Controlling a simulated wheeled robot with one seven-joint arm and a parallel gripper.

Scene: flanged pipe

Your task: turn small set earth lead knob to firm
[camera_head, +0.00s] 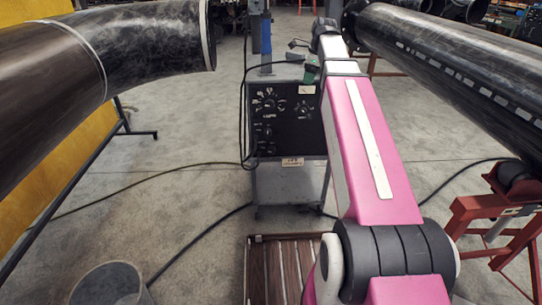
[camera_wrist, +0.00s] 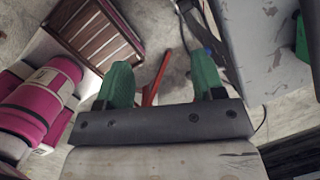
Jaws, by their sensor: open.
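The small set (camera_head: 285,135) is a grey cabinet with a black front panel in the middle of the head view. Several round dark knobs with pale dial marks sit on the panel, among them an upper left knob (camera_head: 268,92) and an upper right knob (camera_head: 303,107). I cannot read which is the earth lead knob. My pink arm hides the panel's right side. My gripper (camera_wrist: 161,78) is open and empty in the wrist view, its two green fingers apart. In the head view it is small, near the set's top edge. No knob shows between the fingers.
A black cable hangs down the set's left side and runs over the floor. Large dark pipes pass at the left (camera_head: 150,40) and right (camera_head: 450,70). A red stand (camera_head: 500,215) is at right. A slatted wooden box (camera_head: 285,262) and a grey bucket (camera_head: 108,284) are in front.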

